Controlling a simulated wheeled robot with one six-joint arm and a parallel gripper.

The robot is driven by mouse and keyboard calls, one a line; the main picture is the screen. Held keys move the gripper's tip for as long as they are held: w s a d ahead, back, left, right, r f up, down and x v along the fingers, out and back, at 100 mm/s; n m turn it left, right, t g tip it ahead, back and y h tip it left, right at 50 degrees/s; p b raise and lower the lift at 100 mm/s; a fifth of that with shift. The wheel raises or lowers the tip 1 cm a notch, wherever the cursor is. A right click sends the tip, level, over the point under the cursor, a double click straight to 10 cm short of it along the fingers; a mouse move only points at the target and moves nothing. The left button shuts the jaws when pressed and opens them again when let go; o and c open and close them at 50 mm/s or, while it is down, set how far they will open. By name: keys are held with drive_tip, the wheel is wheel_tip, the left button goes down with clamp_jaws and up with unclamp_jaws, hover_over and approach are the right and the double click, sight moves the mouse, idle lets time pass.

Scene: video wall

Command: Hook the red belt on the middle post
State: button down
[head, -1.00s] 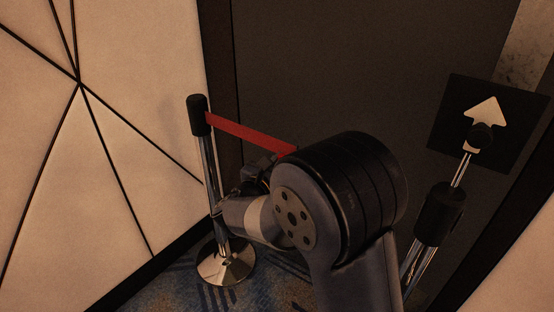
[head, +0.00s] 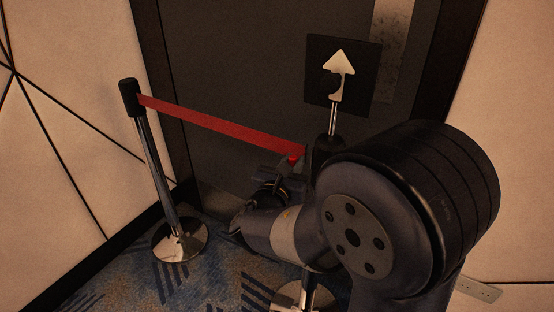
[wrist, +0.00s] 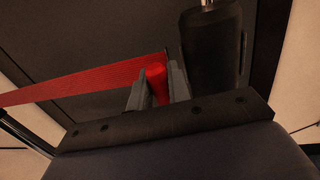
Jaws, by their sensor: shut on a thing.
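The red belt (head: 215,124) runs taut from the black head of the left post (head: 132,98) across to my gripper (head: 282,172). In the wrist view my gripper (wrist: 157,88) is shut on the belt's red end piece (wrist: 157,84), and the red belt (wrist: 75,88) stretches away to the left. The middle post, with a black head (head: 330,150), stands just right of the gripper and carries the arrow sign. Its black head (wrist: 210,50) is close beside the right finger in the wrist view. My arm hides much of this post.
The black arrow sign (head: 342,75) rises above the middle post. A dark door (head: 240,70) is behind the belt, with pale panelled walls at both sides. The left post's round base (head: 180,240) stands on patterned carpet.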

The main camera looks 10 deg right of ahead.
drive_tip(key=shift+s+d+f, duration=0.1)
drive_tip(key=shift+s+d, duration=0.6)
drive_tip(key=shift+d, duration=0.15)
drive_tip(key=c, duration=1.4)
unclamp_jaws()
drive_tip(key=shift+s, duration=0.1)
drive_tip(key=p+v, duration=0.1)
drive_tip(key=v, duration=0.9)
drive_tip(key=shift+s+a, duration=0.1)
drive_tip(key=shift+s, duration=0.25)
drive_tip(key=shift+b+x, duration=0.55)
drive_tip(key=shift+x, duration=4.9)
